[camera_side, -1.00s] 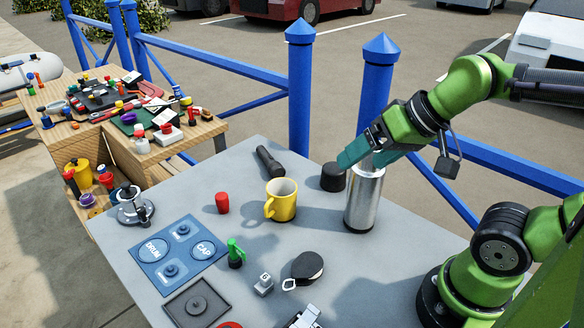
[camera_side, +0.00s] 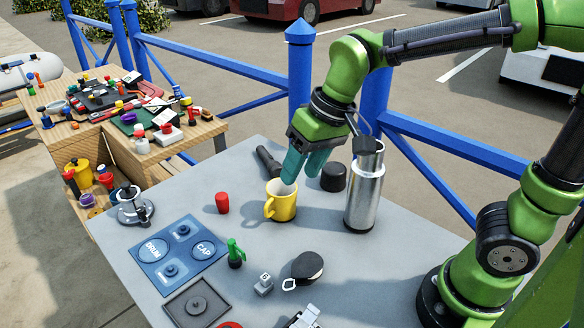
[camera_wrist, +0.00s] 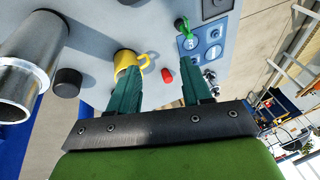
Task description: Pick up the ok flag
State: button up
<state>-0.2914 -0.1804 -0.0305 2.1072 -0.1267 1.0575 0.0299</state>
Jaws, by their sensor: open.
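A small green upright piece on a black base (camera_side: 236,254) stands on the grey table, right of the blue DRUM/CAP panel. It looks like the ok flag, but I can read no lettering on it. It also shows at the top of the wrist view (camera_wrist: 182,24). My gripper (camera_side: 302,172) points down above the table, beyond and slightly right of the yellow mug (camera_side: 284,205). It is well apart from the green piece. Its teal fingers are apart in the wrist view (camera_wrist: 162,85), with nothing between them.
A steel flask (camera_side: 364,195) stands tall to the right of my gripper, with a black cap (camera_side: 333,177) nearby. A black torch (camera_side: 268,161), red cylinder (camera_side: 222,202), grey cube (camera_side: 263,284) and black round case (camera_side: 307,266) lie around. The blue panel (camera_side: 150,275) is left.

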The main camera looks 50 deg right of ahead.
aim_at(231, 242)
jog(key=w+a+f+g+h, duration=0.2)
jog(key=w+a+f+g, duration=0.1)
jog(key=w+a, duration=0.75)
jog(key=f, duration=0.7)
jog(key=s+f, duration=0.1)
jog(key=f, duration=0.3)
jog(key=shift+f, duration=2.7)
jog(key=shift+c, duration=0.2)
grip_shut()
